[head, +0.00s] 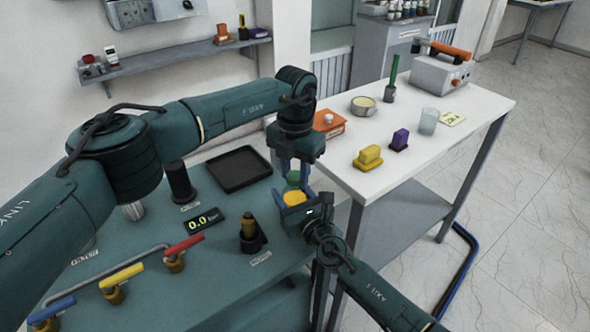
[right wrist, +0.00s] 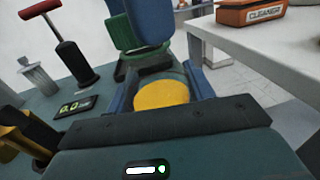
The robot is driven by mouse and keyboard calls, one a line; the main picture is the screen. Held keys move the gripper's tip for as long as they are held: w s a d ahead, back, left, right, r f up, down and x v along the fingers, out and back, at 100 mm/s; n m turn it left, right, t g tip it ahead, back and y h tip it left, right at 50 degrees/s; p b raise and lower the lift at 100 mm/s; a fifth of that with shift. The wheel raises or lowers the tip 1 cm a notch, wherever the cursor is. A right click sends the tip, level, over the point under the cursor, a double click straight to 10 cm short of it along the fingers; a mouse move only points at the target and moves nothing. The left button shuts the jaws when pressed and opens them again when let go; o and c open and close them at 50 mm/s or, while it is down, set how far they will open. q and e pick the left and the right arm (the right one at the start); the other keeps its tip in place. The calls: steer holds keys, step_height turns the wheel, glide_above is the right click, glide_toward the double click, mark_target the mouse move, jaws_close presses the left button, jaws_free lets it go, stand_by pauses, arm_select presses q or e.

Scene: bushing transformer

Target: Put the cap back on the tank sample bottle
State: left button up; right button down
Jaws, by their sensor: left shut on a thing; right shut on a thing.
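The sample bottle (head: 295,198) shows as a round yellow opening, facing up, near the right edge of the green bench. My right gripper (head: 296,209) is shut around it; its blue fingers stand on both sides of the yellow opening (right wrist: 162,95) in the right wrist view. My left gripper (head: 293,170) points down just above and behind the bottle. It is shut on a green cap (head: 293,178), which also shows in the right wrist view (right wrist: 120,32). The cap appears apart from the opening. The bottle's lower body is hidden by my right gripper.
A black tray (head: 240,169), a pressure display (head: 206,221), coloured valve handles (head: 184,247) and a holder with a brass piece (head: 250,235) are on the bench. A white table (head: 440,150) on the right carries an orange cleaner box (head: 329,123) and several other items.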

arm_select(q)
steer(key=m, duration=0.6)
steer(key=shift+m, duration=0.3)
steer(key=m, duration=1.2)
steer(key=shift+m, duration=0.3)
steer(key=m, duration=0.5)
steer(key=shift+f, duration=0.1)
steer(key=o, duration=1.2)
steer(key=shift+c, duration=0.2)
step_height(320, 180, up, 12)
arm_select(e)
steer(key=shift+c, duration=2.4)
jaws_free()
